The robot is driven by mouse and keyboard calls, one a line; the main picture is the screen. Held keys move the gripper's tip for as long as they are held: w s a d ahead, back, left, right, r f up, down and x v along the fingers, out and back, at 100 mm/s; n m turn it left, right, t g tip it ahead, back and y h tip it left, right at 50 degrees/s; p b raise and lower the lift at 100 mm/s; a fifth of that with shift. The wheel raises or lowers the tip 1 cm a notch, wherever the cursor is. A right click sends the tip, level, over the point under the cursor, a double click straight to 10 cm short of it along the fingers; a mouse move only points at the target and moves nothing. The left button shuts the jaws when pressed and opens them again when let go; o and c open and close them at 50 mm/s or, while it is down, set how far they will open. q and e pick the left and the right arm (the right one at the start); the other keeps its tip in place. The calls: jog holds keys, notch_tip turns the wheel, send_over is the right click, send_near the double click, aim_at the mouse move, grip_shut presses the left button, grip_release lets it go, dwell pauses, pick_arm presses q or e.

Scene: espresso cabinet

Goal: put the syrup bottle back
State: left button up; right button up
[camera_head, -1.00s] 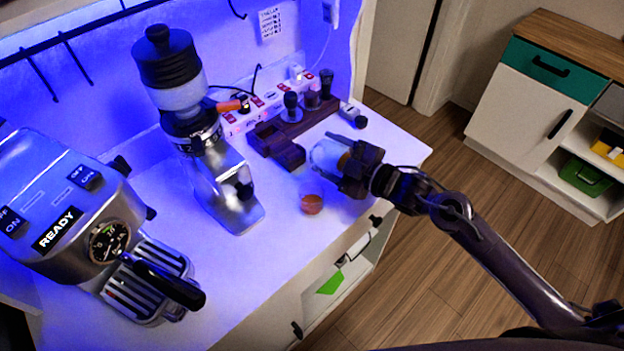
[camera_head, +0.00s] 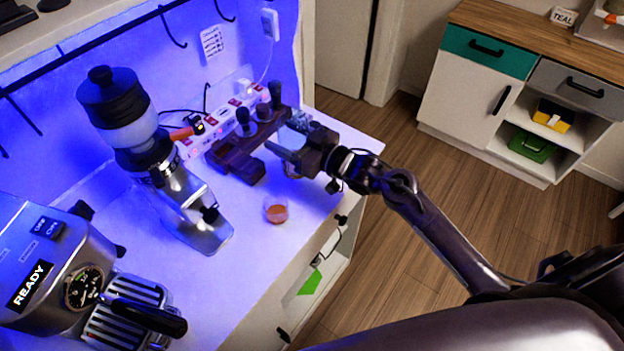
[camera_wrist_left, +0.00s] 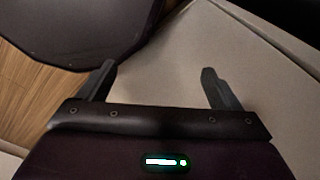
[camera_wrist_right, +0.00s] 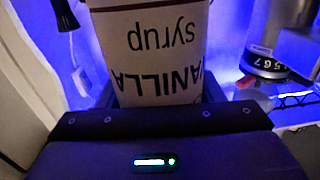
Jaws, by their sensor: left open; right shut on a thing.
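The syrup bottle (camera_wrist_right: 155,50) fills the upper middle of the right wrist view. Its white label reads "VANILLA syrup" and appears upside down. My right gripper (camera_head: 288,158) is shut on it, over the right part of the counter in the head view. There the bottle is hard to make out against the bright counter. My left gripper (camera_wrist_left: 160,88) shows only in the left wrist view, open and empty, near a pale flat surface.
The grinder (camera_head: 165,180) and espresso machine (camera_head: 50,270) are to the left.

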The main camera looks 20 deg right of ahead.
jog(key=w+d+r+m+t+h+b, duration=0.3)
jog(key=w+r+m+h+b, duration=0.15)
jog(key=r, duration=0.35)
jog(key=s+d+r+m+h+b, duration=0.3)
jog(key=d+r+h+b, duration=0.1)
jog(key=d+r+h, duration=0.25)
notch_tip(320, 180, down, 19)
jog(key=p, duration=0.2)
jog(key=shift+s+t, duration=0.15)
jog(key=shift+t, duration=0.15)
jog(key=shift+a, duration=0.1)
jog(key=o, duration=1.2)
jog(key=shift+f, duration=0.1)
jog(key=shift+c, duration=0.2)
